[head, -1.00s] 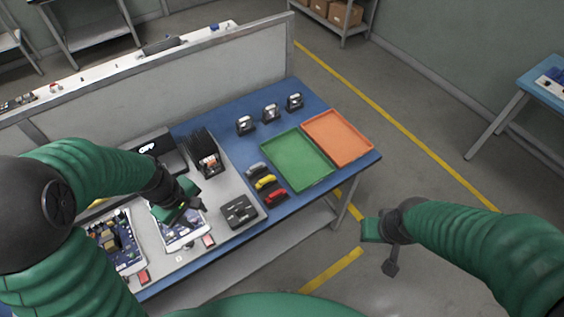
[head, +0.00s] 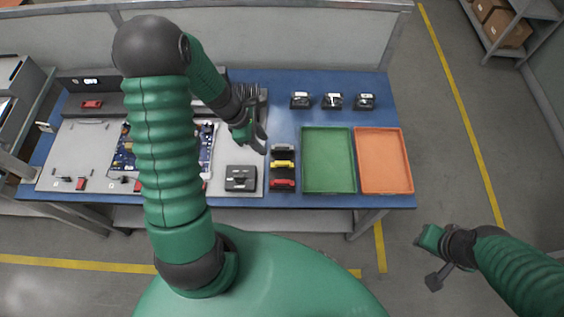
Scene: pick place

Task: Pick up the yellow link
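The yellow link (head: 283,164) lies in a dark holder on the blue table, between a grey link (head: 283,148) above it and a red link (head: 283,184) below it. My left gripper (head: 259,141) is just to the upper left of these links, apart from the yellow one. Its fingers look spread and nothing shows between them. My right gripper (head: 426,255) is off the table at the lower right, over the floor, far from the links; its finger state is not clear.
A green tray (head: 328,188) and an orange tray (head: 385,188) lie right of the links. A black box (head: 241,178) sits to their left on the grey mat (head: 100,150). Several small black devices (head: 333,101) stand behind the trays. A low partition (head: 300,40) closes the back.

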